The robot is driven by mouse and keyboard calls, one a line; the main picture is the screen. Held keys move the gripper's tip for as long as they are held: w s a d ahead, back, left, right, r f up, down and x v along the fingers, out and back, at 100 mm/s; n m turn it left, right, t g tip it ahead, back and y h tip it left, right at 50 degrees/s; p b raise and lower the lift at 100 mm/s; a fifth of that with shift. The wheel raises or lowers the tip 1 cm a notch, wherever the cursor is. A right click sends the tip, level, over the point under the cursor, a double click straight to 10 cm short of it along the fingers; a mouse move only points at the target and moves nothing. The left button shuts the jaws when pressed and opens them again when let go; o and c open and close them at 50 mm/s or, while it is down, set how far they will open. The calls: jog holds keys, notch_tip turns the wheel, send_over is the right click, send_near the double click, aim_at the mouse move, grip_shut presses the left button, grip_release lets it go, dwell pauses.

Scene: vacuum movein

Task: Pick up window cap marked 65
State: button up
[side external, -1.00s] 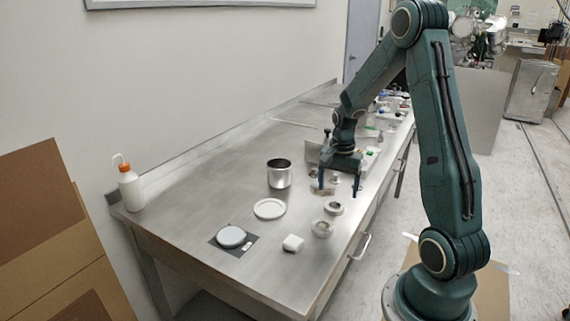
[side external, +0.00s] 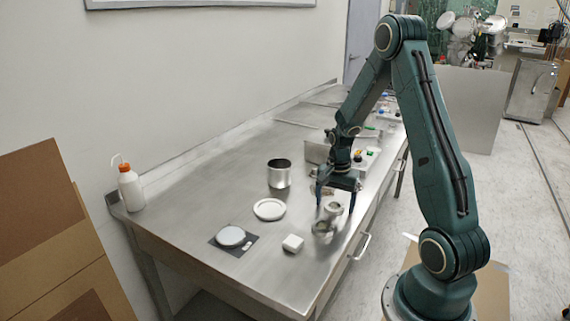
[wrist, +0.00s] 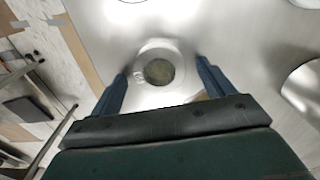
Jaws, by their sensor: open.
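My gripper (side external: 336,207) is open, its two blue fingers pointing down over the front part of the steel table. In the wrist view my gripper (wrist: 161,70) has a round metal window cap (wrist: 158,72) with a dark glass centre between and just beyond its fingertips. Small marks show on the left of its rim, too blurred to read surely. In the side view one window cap (side external: 333,209) shows between the fingers and another (side external: 323,230) lies just in front of it. Both are partly blurred, and I cannot tell their numbers there.
A wash bottle (side external: 130,188) is at the far left. The table edge is close on the right.

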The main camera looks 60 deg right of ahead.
aim_at(334, 204)
dwell(0.4)
jog(key=c, duration=1.2)
jog(key=shift+r, duration=0.15)
notch_tip(334, 204, up, 20)
jog(key=shift+f, duration=0.1)
jog(key=shift+w, duration=0.1)
dwell(0.4)
